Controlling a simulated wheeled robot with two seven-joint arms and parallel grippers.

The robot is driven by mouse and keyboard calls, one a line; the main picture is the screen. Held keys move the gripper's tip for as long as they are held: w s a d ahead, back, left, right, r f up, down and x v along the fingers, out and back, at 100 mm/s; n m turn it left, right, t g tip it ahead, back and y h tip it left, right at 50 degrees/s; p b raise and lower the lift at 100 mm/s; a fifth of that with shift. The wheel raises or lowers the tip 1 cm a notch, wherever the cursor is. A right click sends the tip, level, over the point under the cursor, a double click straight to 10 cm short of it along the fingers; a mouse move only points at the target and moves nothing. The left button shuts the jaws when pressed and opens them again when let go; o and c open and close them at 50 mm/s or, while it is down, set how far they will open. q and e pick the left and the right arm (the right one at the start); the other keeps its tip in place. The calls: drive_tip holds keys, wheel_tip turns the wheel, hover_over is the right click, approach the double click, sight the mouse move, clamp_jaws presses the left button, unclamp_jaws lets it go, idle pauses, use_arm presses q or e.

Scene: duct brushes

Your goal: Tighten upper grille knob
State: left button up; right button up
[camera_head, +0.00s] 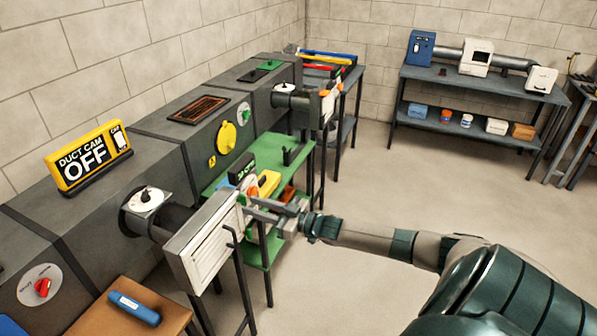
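The white louvred grille (203,247) hangs at the end of a short duct branch, left of centre, facing right and tilted in the picture. My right gripper (251,208) reaches in from the right, with its fingertips at the grille's upper right corner. The upper grille knob is not clearly visible; the fingertips cover that corner. I cannot tell whether the fingers are touching the knob or closed on it. My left gripper is out of view.
A grey duct runs along the left wall with a DUCT CAM OFF sign (88,157) and a yellow round cover (226,137). A green cart (293,158) with small items stands behind my gripper. A blue object (134,307) lies on a brown table. Floor at right is clear.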

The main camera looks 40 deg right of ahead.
drive_tip(key=b+v, duration=0.2)
drive_tip(key=v, duration=1.3)
drive_tip(key=shift+s+b, duration=0.25)
drive_tip(key=shift+b, duration=0.1)
drive_tip(key=shift+d, duration=0.1)
drive_tip(key=shift+f, duration=0.1)
